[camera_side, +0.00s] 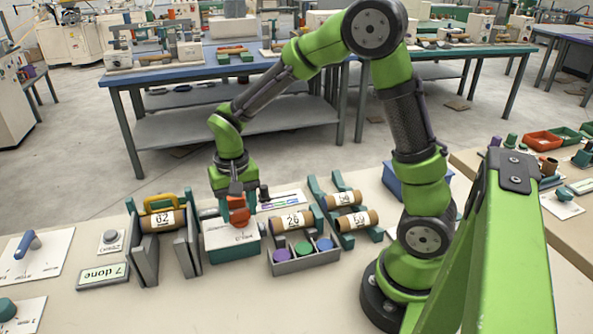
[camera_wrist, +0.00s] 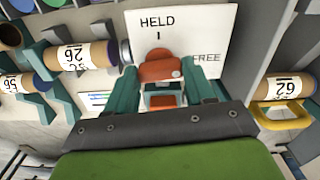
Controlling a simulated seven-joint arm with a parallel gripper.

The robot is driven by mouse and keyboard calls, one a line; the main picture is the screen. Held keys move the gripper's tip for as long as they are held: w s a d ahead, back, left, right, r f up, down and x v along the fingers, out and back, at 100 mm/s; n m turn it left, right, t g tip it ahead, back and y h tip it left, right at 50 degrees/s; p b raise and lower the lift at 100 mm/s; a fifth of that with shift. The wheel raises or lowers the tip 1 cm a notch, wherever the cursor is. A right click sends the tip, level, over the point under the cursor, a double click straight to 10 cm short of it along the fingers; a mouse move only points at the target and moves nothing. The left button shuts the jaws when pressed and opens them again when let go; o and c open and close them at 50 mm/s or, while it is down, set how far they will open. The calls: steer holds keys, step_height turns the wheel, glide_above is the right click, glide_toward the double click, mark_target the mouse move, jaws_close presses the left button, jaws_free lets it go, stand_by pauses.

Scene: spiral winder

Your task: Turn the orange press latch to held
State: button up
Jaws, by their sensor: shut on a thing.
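The orange press latch (camera_wrist: 160,69) sits on a white plate (camera_wrist: 205,25) marked HELD and FREE in the wrist view. In that view HELD is above the latch and FREE is to its right. In the side view the latch (camera_side: 238,211) stands on top of a teal box (camera_side: 232,247). My gripper (camera_side: 237,202) points down over the box and is shut on the latch. In the wrist view the teal fingers of my gripper (camera_wrist: 164,80) are on either side of it. The fingers partly hide the latch, and I cannot tell exactly which mark it points to.
A cardboard tube marked 62 (camera_side: 160,219) lies in a grey holder left of the box. Right of the box are a tube marked 26 (camera_side: 291,221), two more tubes on a rack, and a grey tray (camera_side: 306,263) with coloured discs. A "7 done" sign (camera_side: 103,276) lies front left.

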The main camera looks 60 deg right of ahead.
steer(key=n, duration=0.8)
steer(key=shift+n, duration=0.4)
steer(key=n, duration=0.4)
steer(key=shift+n, duration=1.8)
steer(key=o, duration=1)
steer(key=shift+o, duration=0.2)
